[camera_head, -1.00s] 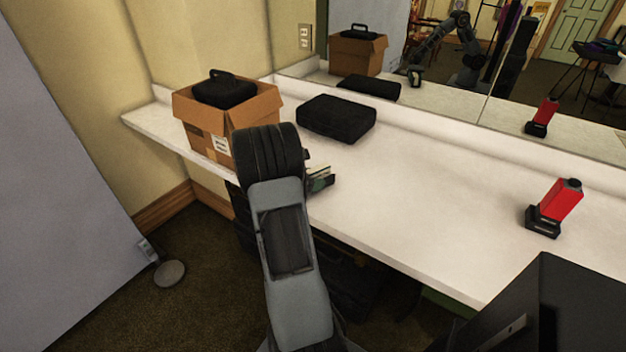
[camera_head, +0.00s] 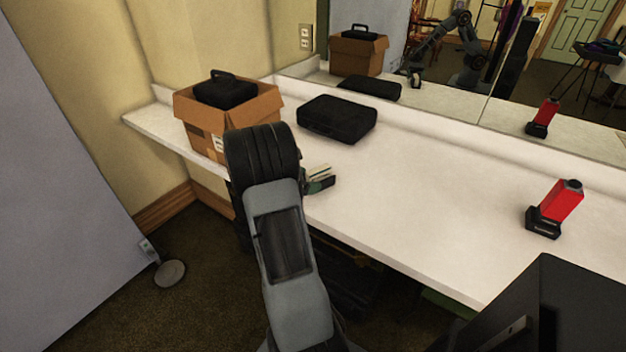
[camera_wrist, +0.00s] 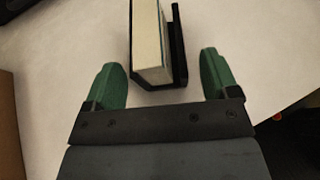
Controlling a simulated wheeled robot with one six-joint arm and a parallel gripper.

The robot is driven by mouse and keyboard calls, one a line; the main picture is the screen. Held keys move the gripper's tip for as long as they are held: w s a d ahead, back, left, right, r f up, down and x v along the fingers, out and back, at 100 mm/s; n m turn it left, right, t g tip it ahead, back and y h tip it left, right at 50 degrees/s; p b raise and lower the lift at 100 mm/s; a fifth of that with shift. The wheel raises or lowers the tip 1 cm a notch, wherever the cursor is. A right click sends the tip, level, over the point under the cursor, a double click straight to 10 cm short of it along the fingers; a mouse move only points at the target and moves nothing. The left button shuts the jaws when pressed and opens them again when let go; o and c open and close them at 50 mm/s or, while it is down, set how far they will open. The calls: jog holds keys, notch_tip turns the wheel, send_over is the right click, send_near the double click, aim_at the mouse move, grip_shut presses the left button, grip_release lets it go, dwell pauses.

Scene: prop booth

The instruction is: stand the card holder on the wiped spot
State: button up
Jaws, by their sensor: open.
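The card holder (camera_wrist: 178,50) is a black stand with a thick block of cream cards, standing on the white counter in the wrist view. My gripper (camera_wrist: 160,80) is open, its two green fingers on either side of the holder's near end, with a gap on both sides. In the head view the card holder (camera_head: 319,172) shows small near the counter's front edge, partly hidden by my arm and gripper. I cannot make out a wiped spot on the counter.
The white counter (camera_head: 410,205) is clear in the middle. A cardboard box (camera_head: 205,140) with a black case in it stands left. A flat black case (camera_head: 337,118) lies at the back. A mirror runs behind.

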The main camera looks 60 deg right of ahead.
jog(key=v, duration=0.9)
jog(key=shift+a, duration=0.2)
jog(key=s+a+r+m+t+y, duration=0.1)
jog(key=a+m+y, duration=0.3)
jog(key=a, duration=0.6)
jog(key=s+a+r+m+t+y, duration=0.2)
jog(key=s+a+m+t+y, duration=0.1)
jog(key=a, duration=0.8)
jog(key=s+a+r+m+t+y, duration=0.1)
jog(key=a+m+t+y, duration=0.3)
jog(key=a, duration=0.7)
jog(key=s+m+y, duration=0.1)
jog(key=m, duration=0.1)
jog(key=shift+s+r+m, duration=0.2)
jog(key=shift+r+m, duration=0.1)
jog(key=shift+d+p, duration=0.1)
jog(key=shift+p, duration=0.2)
notch_tip(320, 180, up, 11)
jog(key=p, duration=1)
jog(key=shift+t, duration=0.4)
